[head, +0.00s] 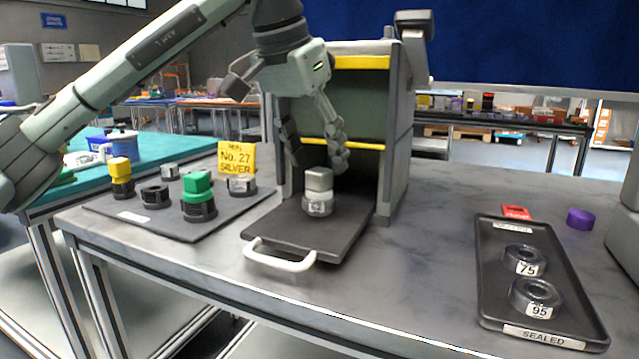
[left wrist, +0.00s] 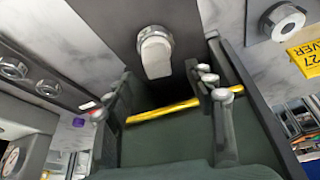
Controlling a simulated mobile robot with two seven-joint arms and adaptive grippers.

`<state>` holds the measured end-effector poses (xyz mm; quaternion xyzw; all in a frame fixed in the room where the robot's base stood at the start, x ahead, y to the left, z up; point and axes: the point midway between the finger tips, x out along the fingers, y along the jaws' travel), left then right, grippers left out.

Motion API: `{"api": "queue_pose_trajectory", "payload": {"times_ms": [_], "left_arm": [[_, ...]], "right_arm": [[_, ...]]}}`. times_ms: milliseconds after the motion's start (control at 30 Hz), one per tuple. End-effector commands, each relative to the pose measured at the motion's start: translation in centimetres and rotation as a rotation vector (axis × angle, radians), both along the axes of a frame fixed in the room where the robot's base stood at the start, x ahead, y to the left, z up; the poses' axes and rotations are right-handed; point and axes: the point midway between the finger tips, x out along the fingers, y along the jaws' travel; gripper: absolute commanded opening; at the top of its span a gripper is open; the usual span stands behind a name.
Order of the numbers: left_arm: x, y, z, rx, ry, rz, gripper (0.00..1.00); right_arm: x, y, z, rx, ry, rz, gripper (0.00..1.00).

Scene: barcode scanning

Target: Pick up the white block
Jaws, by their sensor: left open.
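The white block (head: 318,180) stands upright on a grey round base with a small label, on the pulled-out dark tray (head: 275,232) of the box. It also shows in the left wrist view (left wrist: 155,55), top centre. My left gripper (head: 316,158) is open and empty. In the head view its fingers point down just above and behind the block, one to each side, in front of the box opening. In the left wrist view the gripper (left wrist: 163,85) has its fingers apart, with the block beyond the gap. I see no contact. My right gripper is not in view.
The open box (head: 395,130) with yellow strips stands close behind my left gripper. On the left, a mat (head: 125,216) holds several bases, some with blocks, and a yellow sign (head: 236,157). On the right are a labelled tray (head: 490,290) with two rings and a purple cap (head: 580,219).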

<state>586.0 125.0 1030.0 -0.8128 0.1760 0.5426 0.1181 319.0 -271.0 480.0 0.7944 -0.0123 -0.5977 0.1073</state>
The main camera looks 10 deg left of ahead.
Motion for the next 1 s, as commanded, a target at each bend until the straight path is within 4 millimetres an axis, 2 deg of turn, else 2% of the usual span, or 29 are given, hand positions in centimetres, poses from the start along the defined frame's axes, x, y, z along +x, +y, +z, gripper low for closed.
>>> {"api": "queue_pose_trajectory", "payload": {"times_ms": [100,200,433,833,1000], "left_arm": [[0.5,-0.5,-2.0,0.001,0.004,-0.001,0.54],[0.9,-0.7,-2.9,0.000,0.001,0.000,0.54],[1.0,-0.7,-3.0,-0.001,0.000,0.000,0.53],[1.0,-0.7,-2.9,-0.001,0.000,0.000,0.04],[1.0,-0.7,-2.9,-0.001,0.000,0.000,0.02]], "right_arm": [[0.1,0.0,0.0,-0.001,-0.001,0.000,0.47],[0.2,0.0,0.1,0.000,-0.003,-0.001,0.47],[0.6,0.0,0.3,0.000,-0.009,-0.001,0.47],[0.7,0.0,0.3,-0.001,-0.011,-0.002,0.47],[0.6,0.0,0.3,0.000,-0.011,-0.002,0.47]]}}
